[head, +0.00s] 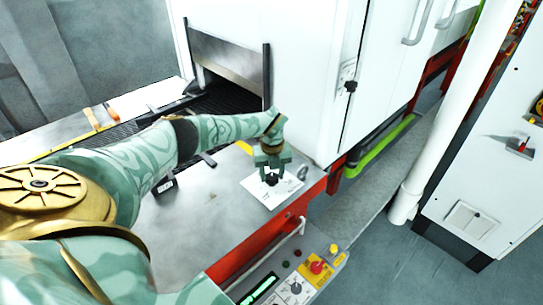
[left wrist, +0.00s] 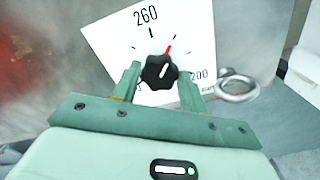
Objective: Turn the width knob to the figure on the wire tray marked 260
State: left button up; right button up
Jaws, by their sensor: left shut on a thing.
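The width knob (left wrist: 160,72) is black and lobed. It sits on a white dial plate (left wrist: 108,42) printed 260 at the top and 200 at the right. A red pointer line (left wrist: 169,49) beyond the knob points up and slightly right, to the right of the tick under 260. My left gripper (left wrist: 160,86) has one finger on each side of the knob and is shut on it. In the head view my left gripper (head: 272,163) reaches down over the dial plate (head: 264,194) near the steel table's corner. No wire tray can be made out. My right gripper is not in view.
A metal ring (left wrist: 236,88) lies right beside the plate. A white cabinet (head: 300,70) stands behind the gripper. A panel with a red button (head: 317,267) and a dial (head: 296,287) is in front. A dark mesh belt (head: 225,98) runs at the left.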

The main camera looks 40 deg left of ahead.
pick_arm(q)
jog(key=n+p, duration=0.1)
jog(key=n, duration=0.1)
jog(key=n+p, duration=0.1)
jog(key=n, duration=0.1)
jog(key=shift+r+n, duration=0.2)
jog(key=shift+n, duration=0.1)
jog(key=shift+a+f+n+p, duration=0.1)
jog(key=shift+n+p, duration=0.8)
jog(key=shift+n, duration=0.6)
jog(key=o, duration=1)
